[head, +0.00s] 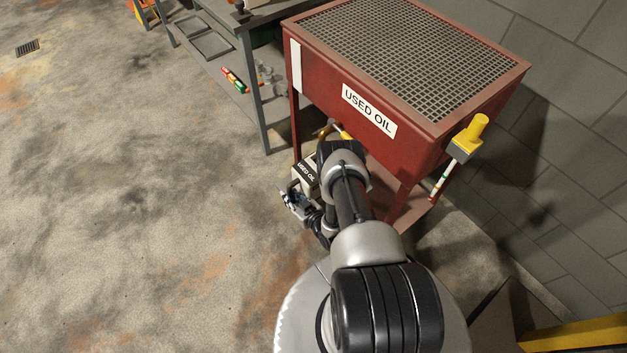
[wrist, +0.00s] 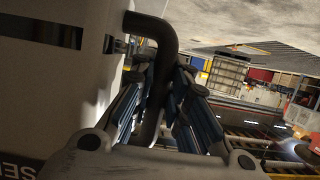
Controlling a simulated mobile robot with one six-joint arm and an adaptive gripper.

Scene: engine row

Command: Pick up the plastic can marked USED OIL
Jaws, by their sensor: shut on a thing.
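The pale plastic can (head: 307,173) has a black label reading USED OIL. In the head view it is beside the lower front of the red drain table, partly hidden by my arm. My gripper (head: 292,199) is at its near side. In the wrist view the can's pale wall (wrist: 70,85) fills the left, with part of a label at the lower left. My gripper (wrist: 158,85) is shut on the can's dark bent handle (wrist: 152,25), which runs between the blue-padded fingers. The can's base is hidden, so I cannot tell whether it touches anything below.
The red table (head: 318,85) with a grid top and USED OIL sign stands over the can; its legs are close. A grey workbench (head: 250,65) is behind to the left. A yellow-capped device (head: 470,137) hangs at the table's right. Open concrete floor (head: 130,200) lies left.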

